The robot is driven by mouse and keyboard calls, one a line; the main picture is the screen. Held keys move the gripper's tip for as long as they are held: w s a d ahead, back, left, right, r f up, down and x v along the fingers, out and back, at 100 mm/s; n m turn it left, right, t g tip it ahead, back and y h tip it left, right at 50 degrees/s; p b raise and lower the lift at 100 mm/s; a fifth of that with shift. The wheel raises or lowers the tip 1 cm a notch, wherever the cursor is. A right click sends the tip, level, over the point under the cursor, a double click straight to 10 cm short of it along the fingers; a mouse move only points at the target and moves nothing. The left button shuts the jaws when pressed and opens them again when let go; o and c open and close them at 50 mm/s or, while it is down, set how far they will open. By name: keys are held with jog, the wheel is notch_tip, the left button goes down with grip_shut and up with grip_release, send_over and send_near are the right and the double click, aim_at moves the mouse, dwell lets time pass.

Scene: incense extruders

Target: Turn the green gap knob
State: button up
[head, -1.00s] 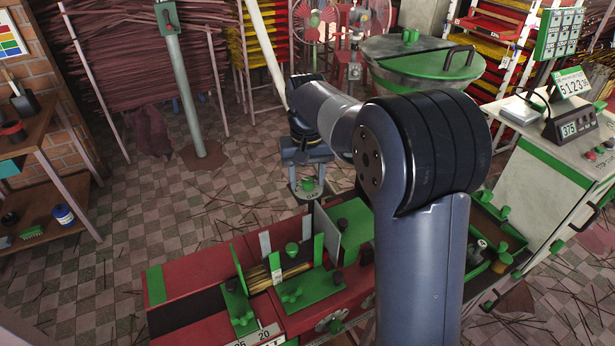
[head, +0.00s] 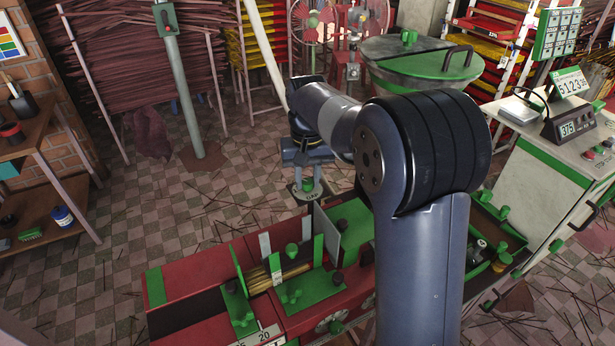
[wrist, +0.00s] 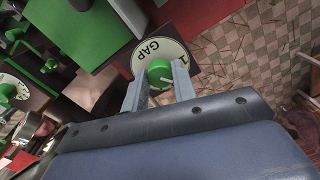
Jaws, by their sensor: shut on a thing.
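The green gap knob (wrist: 159,75) sits on a round pale dial plate (wrist: 172,52) lettered GAP, seen in the wrist view. A white pointer line shows on the knob. My gripper (wrist: 159,84) has one finger on each side of the knob and is shut on it. In the head view my gripper (head: 307,188) points down at the far side of the red machine (head: 200,272), with the green knob (head: 308,184) between its fingers. The dial plate (head: 299,198) shows partly below them.
Green plates and upright guides (head: 318,255) stand on the red machine close to the gripper. Another green knob on a dial (wrist: 10,90) shows at the left of the wrist view. The checkered floor beyond is open, with scattered sticks.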

aim_at(307, 181)
jog(key=shift+r, duration=0.1)
jog(key=m+p, duration=0.2)
jog(key=m, duration=0.1)
jog(key=shift+m+p, duration=0.65)
jog(key=shift+m, duration=1.25)
jog(key=o, duration=1)
notch_tip(307, 181, up, 11)
